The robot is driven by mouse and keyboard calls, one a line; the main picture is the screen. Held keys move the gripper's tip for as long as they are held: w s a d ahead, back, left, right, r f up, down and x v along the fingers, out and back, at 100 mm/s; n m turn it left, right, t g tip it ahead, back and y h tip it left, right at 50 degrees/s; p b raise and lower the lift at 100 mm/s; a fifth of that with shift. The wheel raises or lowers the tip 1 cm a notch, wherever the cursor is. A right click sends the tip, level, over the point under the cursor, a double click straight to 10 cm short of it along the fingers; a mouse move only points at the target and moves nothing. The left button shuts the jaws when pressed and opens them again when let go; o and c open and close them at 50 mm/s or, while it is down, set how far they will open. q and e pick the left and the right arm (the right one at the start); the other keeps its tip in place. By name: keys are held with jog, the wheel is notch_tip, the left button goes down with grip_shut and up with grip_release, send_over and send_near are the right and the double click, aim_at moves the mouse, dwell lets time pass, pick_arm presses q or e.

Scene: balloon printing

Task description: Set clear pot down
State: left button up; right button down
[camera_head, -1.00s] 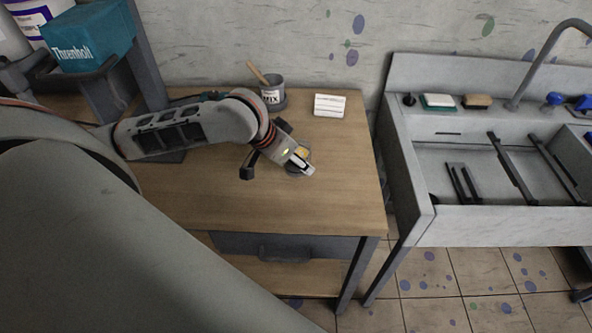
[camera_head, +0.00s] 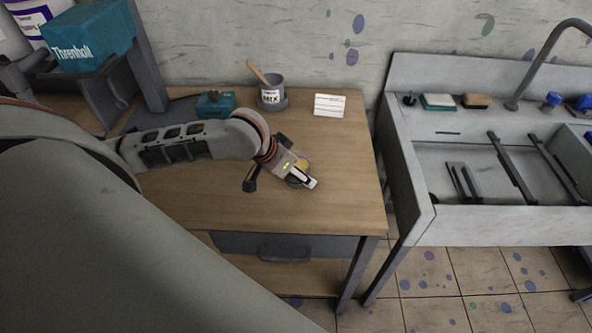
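The clear pot (camera_head: 303,164) is a small round see-through vessel with something yellow in it, over the right part of the wooden table. My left gripper (camera_head: 284,169) comes in from the left and is at the pot, covering much of it. It appears shut on the pot, though the grip itself is hidden. The pot is low over the wood; I cannot tell whether its base touches. My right gripper is not in view.
A grey MIX cup (camera_head: 271,93) with a wooden stick, a white card (camera_head: 329,105) and a small teal box (camera_head: 215,104) stand along the back of the table (camera_head: 340,180). A sink (camera_head: 480,222) is to the right. The table's front right is clear.

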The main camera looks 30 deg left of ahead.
pick_arm(q)
jog(key=shift+r, duration=0.1)
jog(key=shift+s+r, duration=0.1)
jog(key=shift+r, duration=0.2)
jog(key=v, duration=1.1)
jog(key=shift+r, duration=0.2)
jog(key=shift+s, duration=0.15)
